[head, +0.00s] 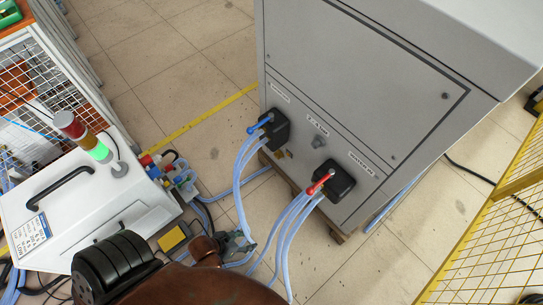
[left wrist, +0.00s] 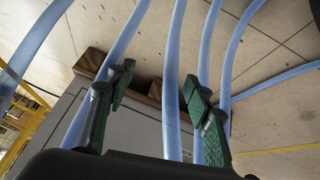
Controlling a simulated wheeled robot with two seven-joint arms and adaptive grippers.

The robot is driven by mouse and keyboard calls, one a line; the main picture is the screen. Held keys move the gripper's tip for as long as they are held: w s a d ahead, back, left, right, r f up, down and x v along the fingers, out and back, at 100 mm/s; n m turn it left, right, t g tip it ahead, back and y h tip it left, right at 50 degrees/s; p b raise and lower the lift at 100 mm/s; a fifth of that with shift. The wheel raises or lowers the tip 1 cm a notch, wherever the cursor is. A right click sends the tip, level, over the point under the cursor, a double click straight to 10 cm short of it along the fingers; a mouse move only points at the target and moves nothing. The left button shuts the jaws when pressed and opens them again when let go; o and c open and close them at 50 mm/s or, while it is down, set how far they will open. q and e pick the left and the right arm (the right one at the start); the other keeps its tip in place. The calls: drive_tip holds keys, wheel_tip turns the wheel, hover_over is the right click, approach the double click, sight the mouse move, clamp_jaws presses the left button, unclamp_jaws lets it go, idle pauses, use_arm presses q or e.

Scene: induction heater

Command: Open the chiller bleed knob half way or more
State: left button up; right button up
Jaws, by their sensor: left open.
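The grey chiller cabinet (head: 350,90) stands at centre right. A small grey knob (head: 319,142) sits on its lower front, between two black hose blocks; its label is too small to read and its turn position cannot be told. My left gripper (head: 234,244) is low in front of the cabinet, left of and below the knob in the picture, and apart from it. In the left wrist view its green-padded fingers (left wrist: 160,97) are spread apart, with blue hoses passing behind and between them. The knob cannot be made out in that view. My right gripper is not in view.
Pale blue hoses (head: 240,185) run from the left black block (head: 277,130) with a blue valve handle. More hoses run from the right block (head: 333,180) with a red handle. A white unit (head: 75,215) stands left; a yellow mesh fence (head: 490,240) stands right.

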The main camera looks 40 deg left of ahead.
use_arm(q)
drive_tip(key=w+a+f+n+t, duration=0.1)
drive_tip(key=w+a+f+t, duration=0.15)
drive_tip(key=w, duration=0.35)
drive_tip(key=w+a+f+t, duration=0.1)
drive_tip(key=w+a, duration=0.2)
drive_tip(key=w, duration=0.2)
drive_tip(key=n+t+y, duration=0.2)
drive_tip(key=n+t, duration=0.1)
drive_tip(key=t, duration=0.5)
approach(276, 157)
drive_tip(key=w, duration=0.2)
drive_tip(key=shift+w+f+b, duration=0.1)
drive_tip(key=shift+w+b, duration=1.55)
drive_tip(key=shift+w, duration=2)
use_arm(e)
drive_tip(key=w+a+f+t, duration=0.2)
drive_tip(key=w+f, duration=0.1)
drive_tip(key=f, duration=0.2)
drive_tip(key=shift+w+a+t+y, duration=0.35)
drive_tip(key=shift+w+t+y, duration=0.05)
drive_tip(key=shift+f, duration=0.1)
use_arm(q)
drive_tip(key=c, duration=1.1)
drive_tip(key=shift+c, duration=0.3)
